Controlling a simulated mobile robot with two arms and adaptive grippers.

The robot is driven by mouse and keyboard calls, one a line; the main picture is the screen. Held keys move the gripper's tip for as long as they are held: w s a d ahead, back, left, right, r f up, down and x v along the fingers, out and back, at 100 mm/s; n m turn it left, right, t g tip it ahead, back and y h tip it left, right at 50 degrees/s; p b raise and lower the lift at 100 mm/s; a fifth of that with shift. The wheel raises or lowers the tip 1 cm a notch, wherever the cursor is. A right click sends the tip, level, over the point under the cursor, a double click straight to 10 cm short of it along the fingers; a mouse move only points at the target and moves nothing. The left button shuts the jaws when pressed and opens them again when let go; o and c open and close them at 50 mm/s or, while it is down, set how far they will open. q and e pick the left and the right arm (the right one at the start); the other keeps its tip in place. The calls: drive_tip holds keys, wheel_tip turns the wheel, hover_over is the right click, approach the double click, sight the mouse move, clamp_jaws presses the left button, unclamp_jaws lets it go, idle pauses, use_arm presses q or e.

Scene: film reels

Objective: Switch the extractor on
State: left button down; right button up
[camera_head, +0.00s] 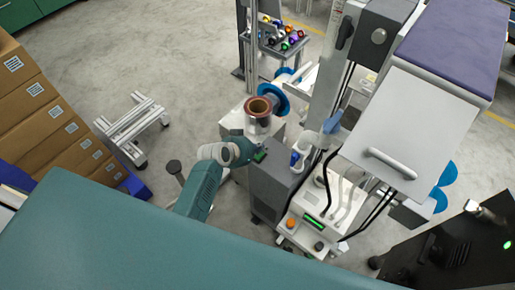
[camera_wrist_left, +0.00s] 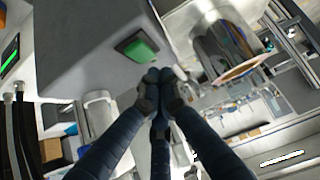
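The extractor looks to be the grey box (camera_head: 272,186) in the middle of the head view, though I see no label on it. A green rocker switch (camera_head: 259,155) in a dark frame sits on its top near the edge. In the left wrist view the green switch (camera_wrist_left: 138,48) shows on the light grey box face (camera_wrist_left: 85,50). My left gripper (camera_wrist_left: 158,78) has its dark fingers drawn together with nothing between them. The fingertips are just beside the switch; I cannot tell whether they touch it. My right gripper is not in view.
A white machine with a lit green display (camera_head: 315,220) and an orange knob stands to the right. Stacked cardboard boxes (camera_head: 60,130) are at the left.

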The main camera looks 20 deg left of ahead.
use_arm(q)
drive_tip(key=shift+f, duration=0.55)
drive_tip(key=shift+w+d+r+g+p, duration=0.1)
drive_tip(key=shift+w+g+p, duration=0.15)
drive_tip(key=shift+p, duration=0.45)
drive_tip(key=shift+s+f, duration=0.15)
drive_tip(key=shift+f, duration=0.2)
drive_tip(key=shift+w+d+b, duration=0.25)
drive_tip(key=shift+w+b, duration=0.25)
drive_tip(key=shift+w, duration=0.3)
